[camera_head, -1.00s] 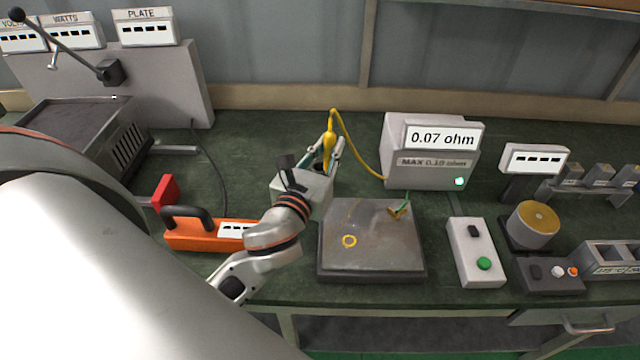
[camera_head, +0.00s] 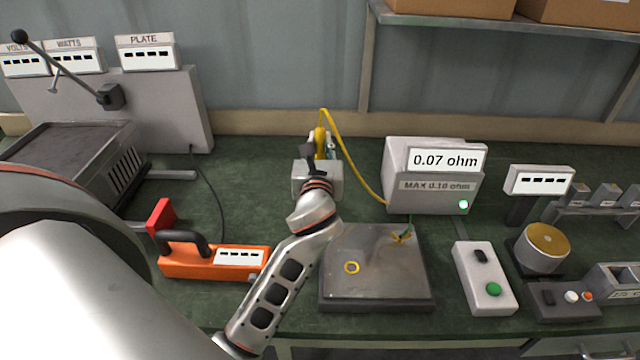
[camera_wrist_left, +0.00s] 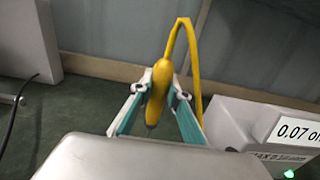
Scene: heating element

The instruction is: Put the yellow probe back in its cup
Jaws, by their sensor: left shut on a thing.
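The yellow probe (camera_head: 320,141) stands roughly upright in my left gripper (camera_head: 321,150), behind the metal plate and left of the ohm meter. In the left wrist view the probe (camera_wrist_left: 158,88) sits between the two fingers of the gripper (camera_wrist_left: 160,96), tip pointing down. Its yellow cable loops over the top and runs to the ohm meter (camera_head: 432,175), which reads 0.07 ohm with a green light lit. The probe's cup cannot be made out; the gripper and wrist cover the bench there. My right gripper does not show.
An orange tool (camera_head: 210,262) lies left of my arm. A green-button box (camera_head: 486,277) stands to the right. Bench left of the gripper is mostly clear.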

